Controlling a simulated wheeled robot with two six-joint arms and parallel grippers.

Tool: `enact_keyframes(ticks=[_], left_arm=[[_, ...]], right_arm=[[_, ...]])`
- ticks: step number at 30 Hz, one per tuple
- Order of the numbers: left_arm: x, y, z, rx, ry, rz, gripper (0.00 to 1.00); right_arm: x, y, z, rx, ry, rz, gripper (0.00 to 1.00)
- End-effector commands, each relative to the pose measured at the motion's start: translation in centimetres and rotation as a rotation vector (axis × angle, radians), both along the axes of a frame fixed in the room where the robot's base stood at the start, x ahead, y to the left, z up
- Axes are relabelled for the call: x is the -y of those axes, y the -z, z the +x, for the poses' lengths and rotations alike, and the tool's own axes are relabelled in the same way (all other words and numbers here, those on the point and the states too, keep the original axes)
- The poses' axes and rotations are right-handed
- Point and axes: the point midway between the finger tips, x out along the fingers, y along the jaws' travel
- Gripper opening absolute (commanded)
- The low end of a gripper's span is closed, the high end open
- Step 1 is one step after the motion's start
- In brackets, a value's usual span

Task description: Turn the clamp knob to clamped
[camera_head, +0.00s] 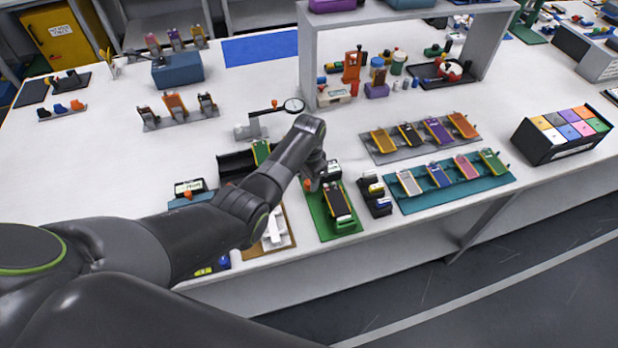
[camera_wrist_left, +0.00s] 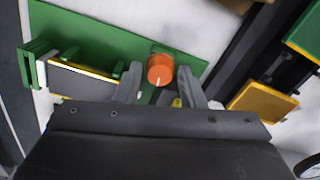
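The orange clamp knob (camera_wrist_left: 160,69) shows in the left wrist view with a white mark on its face pointing down in the picture. It sits at the edge of a green fixture plate (camera_wrist_left: 105,38) that bears a dark flat cell (camera_wrist_left: 82,80). In the head view the green fixture (camera_head: 322,224) lies near the table's front edge, and an orange spot of the knob (camera_head: 309,185) shows under my left gripper (camera_head: 316,172). My left gripper's fingers (camera_wrist_left: 158,85) stand apart, one on each side of the knob; contact cannot be told. My right gripper is not in view.
A small dark rack (camera_head: 376,197) stands right beside the fixture. A teal tray (camera_head: 455,190) with several cells lies farther right. A brown board with a white part (camera_head: 274,236) is at the left, and a dial gauge (camera_head: 293,106) stands behind.

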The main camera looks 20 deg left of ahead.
Motion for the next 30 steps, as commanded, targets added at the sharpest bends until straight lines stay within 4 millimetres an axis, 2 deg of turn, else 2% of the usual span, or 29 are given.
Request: enact_keyframes(ticks=[7, 11, 20, 30], left_arm=[[0.0, -0.3, 0.0, 0.0, -0.001, 0.0, 0.36], [0.0, -1.4, 0.1, 0.002, -0.001, -0.001, 0.36], [0.0, -6.5, 0.1, 0.006, -0.001, -0.001, 0.36], [0.0, -13.8, 0.1, 0.006, 0.0, 0.001, 0.36]], right_arm=[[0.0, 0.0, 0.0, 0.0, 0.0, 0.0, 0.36], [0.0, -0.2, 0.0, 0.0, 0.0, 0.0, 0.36], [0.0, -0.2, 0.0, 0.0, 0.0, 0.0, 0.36], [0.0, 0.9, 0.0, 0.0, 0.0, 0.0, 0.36]])
